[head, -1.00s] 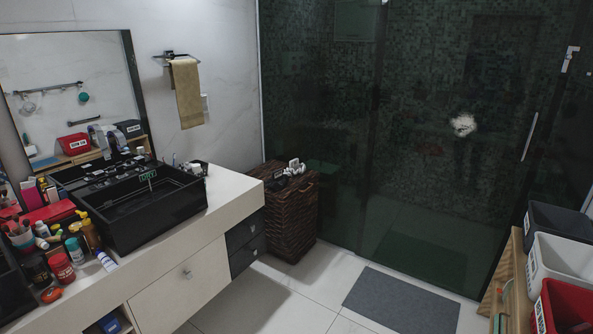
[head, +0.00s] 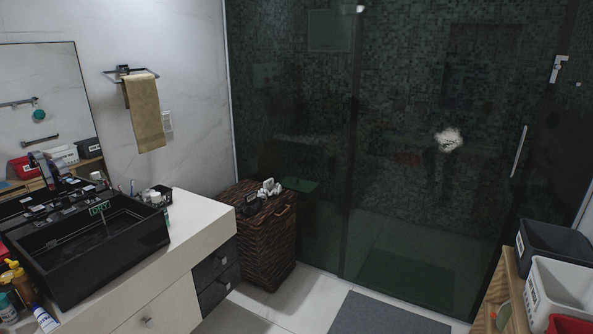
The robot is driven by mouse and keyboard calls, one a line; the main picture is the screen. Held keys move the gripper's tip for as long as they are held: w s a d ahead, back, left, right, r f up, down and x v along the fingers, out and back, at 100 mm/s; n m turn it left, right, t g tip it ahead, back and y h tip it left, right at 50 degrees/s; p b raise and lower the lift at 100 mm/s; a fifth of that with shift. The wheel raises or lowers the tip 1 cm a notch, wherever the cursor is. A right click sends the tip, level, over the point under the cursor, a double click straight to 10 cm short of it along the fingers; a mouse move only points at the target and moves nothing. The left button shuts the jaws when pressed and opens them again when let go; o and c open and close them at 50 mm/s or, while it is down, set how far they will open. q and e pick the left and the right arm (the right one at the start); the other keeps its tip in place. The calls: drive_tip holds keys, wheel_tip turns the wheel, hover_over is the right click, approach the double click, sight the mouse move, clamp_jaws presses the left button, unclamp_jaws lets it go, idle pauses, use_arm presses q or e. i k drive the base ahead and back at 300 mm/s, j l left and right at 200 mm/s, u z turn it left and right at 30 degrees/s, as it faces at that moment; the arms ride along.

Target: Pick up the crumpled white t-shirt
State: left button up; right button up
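I cannot make out a crumpled white t-shirt for certain. Small white items (head: 268,187) lie on top of the brown wicker hamper (head: 268,248), beside dark ones; they are too small to identify. A fuzzy white patch (head: 448,139) shows on the dark glass shower door; I cannot tell whether it is a reflection or something behind the glass. Neither of my grippers is in view.
A counter (head: 190,230) with a black vessel sink (head: 90,260) and bottles runs along the left. A beige towel (head: 145,115) hangs on the wall. Bins, including a white one (head: 560,285), stand on a wooden shelf at right. A grey mat (head: 385,318) lies on open floor.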

sight(269, 188)
drive_tip(key=i, duration=3.25)
drive_tip(key=i+u, duration=0.2)
drive_tip(key=i, duration=0.3)
drive_tip(key=i+l+u, duration=0.15)
drive_tip(key=i, duration=0.35)
